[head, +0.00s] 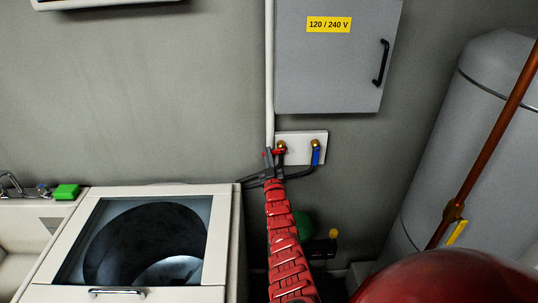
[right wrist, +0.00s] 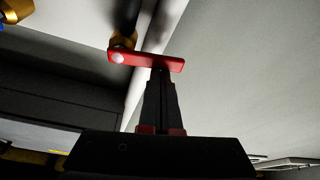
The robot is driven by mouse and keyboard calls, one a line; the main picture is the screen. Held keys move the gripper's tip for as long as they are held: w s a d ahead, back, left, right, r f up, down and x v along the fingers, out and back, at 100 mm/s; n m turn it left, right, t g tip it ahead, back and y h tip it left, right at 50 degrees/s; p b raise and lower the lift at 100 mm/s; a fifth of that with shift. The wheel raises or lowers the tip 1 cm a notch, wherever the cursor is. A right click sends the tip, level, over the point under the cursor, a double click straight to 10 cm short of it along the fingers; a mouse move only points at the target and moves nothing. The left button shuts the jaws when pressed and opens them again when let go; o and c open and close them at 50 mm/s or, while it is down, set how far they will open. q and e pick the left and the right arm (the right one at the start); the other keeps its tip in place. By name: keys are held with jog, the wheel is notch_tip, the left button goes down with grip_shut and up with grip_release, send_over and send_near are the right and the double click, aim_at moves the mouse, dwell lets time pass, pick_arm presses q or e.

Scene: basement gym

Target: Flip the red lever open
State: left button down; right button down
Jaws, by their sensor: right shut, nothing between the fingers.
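The red lever (head: 279,152) sits on a brass valve on a white wall plate (head: 294,136), below the grey electrical box. In the right wrist view the red lever (right wrist: 147,61) lies crosswise, slightly tilted, with a round pale bolt at its left end by the brass fitting. My right gripper (head: 268,156) is at the lever, and its fingers partly cover that spot in the head view. In the right wrist view my right gripper (right wrist: 161,74) is shut and empty, its tips right at the lever's lower edge; contact is hard to tell. My left gripper is not in view.
A blue lever (head: 316,156) hangs from the valve on the right of the plate. A white pipe (head: 269,70) runs up the wall beside the grey box (head: 335,75). A washer (head: 222,240) stands at left, a grey tank (head: 465,130) at right.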

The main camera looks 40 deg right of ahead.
jog(key=f+n+y+b, duration=0.1)
jog(key=n, duration=0.4)
jog(key=s+d+f+n+y+b, duration=0.1)
jog(key=f+n+y+b, duration=0.1)
jog(key=n, duration=0.3)
jog(key=d+f+n+g+y+b, duration=0.1)
jog(key=n+y, duration=0.1)
jog(key=n, duration=0.3)
jog(key=shift+s+d+f+b, duration=0.15)
jog(key=shift+s+f+b, duration=0.05)
jog(key=shift+f+b, duration=0.2)
jog(key=s+a+b, duration=0.1)
jog(key=s+a, duration=0.4)
jog(key=s, duration=0.2)
jog(key=shift+s+a+b, duration=0.3)
jog(key=shift+s, duration=0.05)
dwell(0.4)
